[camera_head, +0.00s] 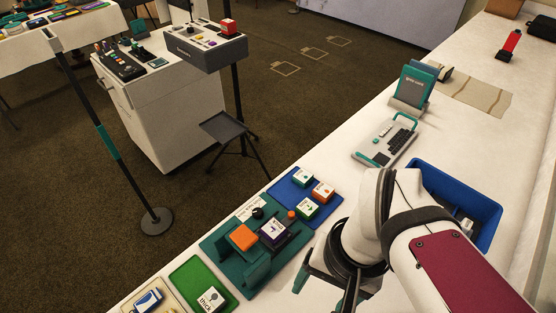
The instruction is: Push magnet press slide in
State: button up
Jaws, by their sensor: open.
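The magnet press (218,240) is a teal device on the white table at lower centre, with an orange block (243,237), a black knob and upright teal walls. A dark purple slide (283,240) on it carries a white-topped square piece (275,231). How far in the slide sits is hard to tell. My gripper (323,289) is at the bottom, just right of the press, pointing down, open with teal-tipped fingers. It seems apart from the slide. My arm hides part of the table beside it.
A blue tray (281,191) with several square pieces lies behind the press. A green tray (187,270) lies at its left. A blue bin (487,209) stands behind my arm. A keyboard-like board (385,142) and a teal stand (412,88) are farther back. Free white table lies between.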

aim_at(292, 213)
jog(key=w, duration=0.4)
jog(key=w+n, duration=0.1)
jog(key=w, duration=0.4)
jog(key=w+n, duration=0.1)
jog(key=w, duration=0.3)
jog(key=shift+w+a+r+h, duration=0.2)
jog(key=shift+w+r+h, duration=0.15)
jog(key=shift+w+h, duration=0.05)
jog(key=c, duration=0.5)
jog(key=w+f+n, duration=0.1)
jog(key=w, duration=0.3)
jog(key=w+a+f+n, duration=0.1)
jog(key=w+f, duration=0.1)
jog(key=w, duration=0.2)
jog(key=w+f, duration=0.2)
jog(key=w, duration=0.2)
jog(key=shift+w+a+n+h, duration=0.25)
jog(key=shift+a+n+h, duration=0.15)
jog(key=f, duration=1.6)
jog(key=shift+w+f, duration=0.1)
jog(key=shift+w, duration=0.25)
grip_shut()
